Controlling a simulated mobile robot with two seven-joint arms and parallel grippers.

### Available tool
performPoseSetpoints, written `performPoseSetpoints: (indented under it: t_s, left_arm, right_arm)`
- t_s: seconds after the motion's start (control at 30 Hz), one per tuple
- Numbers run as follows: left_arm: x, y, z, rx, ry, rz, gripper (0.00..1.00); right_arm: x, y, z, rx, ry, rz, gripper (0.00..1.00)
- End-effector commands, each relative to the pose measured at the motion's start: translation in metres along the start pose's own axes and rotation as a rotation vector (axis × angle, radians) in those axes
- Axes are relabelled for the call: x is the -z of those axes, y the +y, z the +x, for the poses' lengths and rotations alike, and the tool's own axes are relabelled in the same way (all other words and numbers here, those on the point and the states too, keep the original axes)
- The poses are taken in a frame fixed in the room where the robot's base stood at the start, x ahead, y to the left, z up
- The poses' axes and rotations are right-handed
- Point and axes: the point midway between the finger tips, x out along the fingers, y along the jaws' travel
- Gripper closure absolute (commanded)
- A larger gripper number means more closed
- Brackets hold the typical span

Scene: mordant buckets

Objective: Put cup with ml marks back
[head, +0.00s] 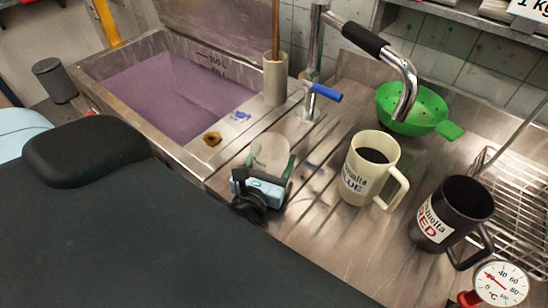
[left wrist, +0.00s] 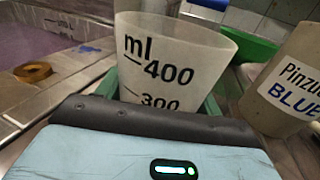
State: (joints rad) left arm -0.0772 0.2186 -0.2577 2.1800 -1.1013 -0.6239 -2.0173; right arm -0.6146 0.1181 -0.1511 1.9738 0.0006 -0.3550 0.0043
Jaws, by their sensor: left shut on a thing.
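The cup with ml marks (head: 271,150) is a translucent whitish beaker over the steel drainboard, right of the sink. In the left wrist view the cup (left wrist: 175,50) looks upright, with "ml", "400" and "300" in black facing me. My left gripper (head: 268,168) is shut on it, with green fingers on both sides. The gripper body hides the cup's lower part, so I cannot tell whether its base touches the drainboard. My right gripper is not in view.
A cream mug marked BLUE (head: 363,182) and a dark mug marked RED (head: 432,222) stand to the right. A green colander (head: 408,120), the tap (head: 315,60), a beige holder (head: 275,82), a wire rack (head: 518,190) and a dial thermometer (head: 498,284) surround the drainboard. Purple liquid (head: 170,92) fills the sink.

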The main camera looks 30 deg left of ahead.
Motion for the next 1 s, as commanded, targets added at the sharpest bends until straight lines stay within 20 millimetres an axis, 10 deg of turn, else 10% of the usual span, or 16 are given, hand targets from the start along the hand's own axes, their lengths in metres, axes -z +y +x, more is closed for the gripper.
performPoseSetpoints:
  t_s: [0.3, 0.33, 0.47, 1.0]
  left_arm:
    - [0.002, 0.0, 0.0, 0.0, -0.001, -0.002, 0.64]
    - [0.002, 0.0, 0.0, 0.0, -0.002, -0.002, 0.3]
    - [0.001, 0.0, 0.0, 0.0, -0.003, -0.002, 0.13]
    - [-0.004, 0.002, 0.002, 0.002, -0.005, 0.0, 0.12]
  right_arm:
    - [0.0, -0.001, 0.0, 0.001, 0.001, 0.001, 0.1]
    - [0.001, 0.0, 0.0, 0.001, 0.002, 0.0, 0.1]
    - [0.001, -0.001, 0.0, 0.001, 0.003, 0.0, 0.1]
    - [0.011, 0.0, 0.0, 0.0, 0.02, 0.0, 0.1]
